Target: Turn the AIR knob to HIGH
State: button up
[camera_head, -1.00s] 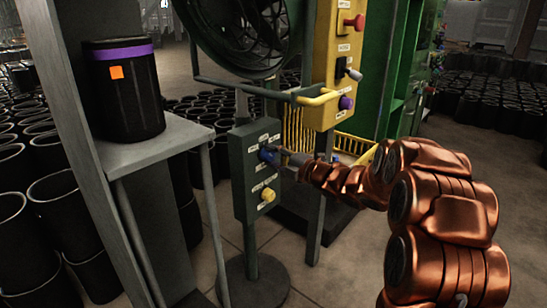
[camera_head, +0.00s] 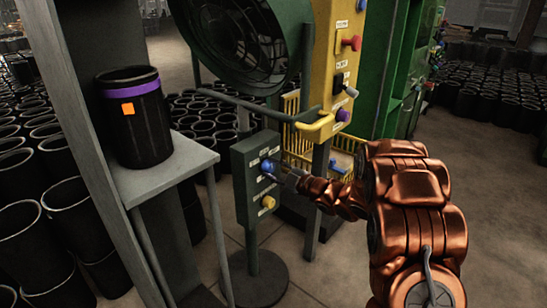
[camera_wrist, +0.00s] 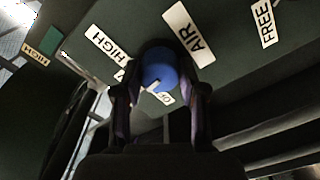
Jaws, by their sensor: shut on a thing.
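The blue AIR knob (camera_head: 267,165) is at the upper part of a dark green control box on a stand. In the wrist view the blue knob (camera_wrist: 158,68) sits between the two dark fingers of my gripper (camera_wrist: 160,92), which is shut on it. A short white mark shows on the knob's lower edge; which label it points to is not clear. The AIR label (camera_wrist: 188,35) and HIGH label (camera_wrist: 108,44) lie beyond the knob, with a partly hidden label reading "OF" (camera_wrist: 167,98) below it. My gripper (camera_head: 277,174) also reaches the box in the head view.
A yellow knob (camera_head: 268,202) is lower on the same box. A yellow panel (camera_head: 335,70) with red, black and purple controls stands behind, beside a large fan (camera_head: 240,40). A black bin (camera_head: 133,120) with a purple band stands on a grey shelf at left.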

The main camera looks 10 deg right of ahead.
jog(key=m+p, duration=0.2)
jog(key=p, duration=0.1)
jog(key=m+p, duration=0.2)
jog(key=p, duration=0.1)
jog(key=m+p, duration=0.2)
jog(key=shift+r+m+p, duration=0.3)
jog(key=shift+p, duration=0.1)
jog(key=m+p, duration=0.2)
jog(key=p, duration=0.1)
jog(key=m+p, duration=0.1)
jog(key=m, duration=0.1)
jog(key=shift+f, duration=0.25)
jog(key=shift+p, duration=0.35)
jog(key=o, duration=1.2)
jog(key=shift+c, duration=0.2)
jog(key=v, duration=1.2)
jog(key=shift+w, duration=0.1)
